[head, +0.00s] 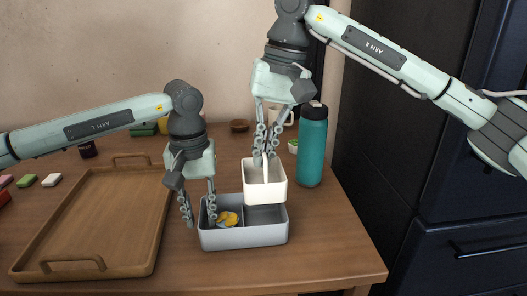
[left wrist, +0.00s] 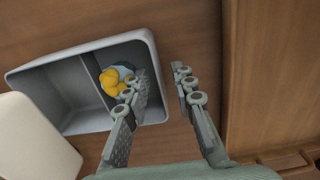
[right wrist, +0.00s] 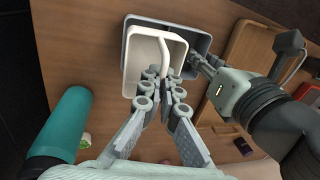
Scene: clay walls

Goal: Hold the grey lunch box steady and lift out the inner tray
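The grey lunch box (head: 245,237) stands on the table, with a divider and yellow pieces (head: 228,218) in its left compartment. The white inner tray (head: 266,191) is above the box's right part, raised clear of it. My right gripper (head: 265,154) is shut on the tray's upright white handle (right wrist: 164,60). My left gripper (head: 199,222) points down at the box's left end. Its fingers are apart, one inside the box and one outside, with the end wall between them; in the left wrist view (left wrist: 161,85) a gap shows outside the wall.
A wooden tray (head: 110,218) with handles lies left of the box. A teal bottle (head: 312,150) stands close behind the white tray at right. A white mug (head: 281,113), a small brown bowl (head: 239,125) and small blocks are further back. The table's front right is clear.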

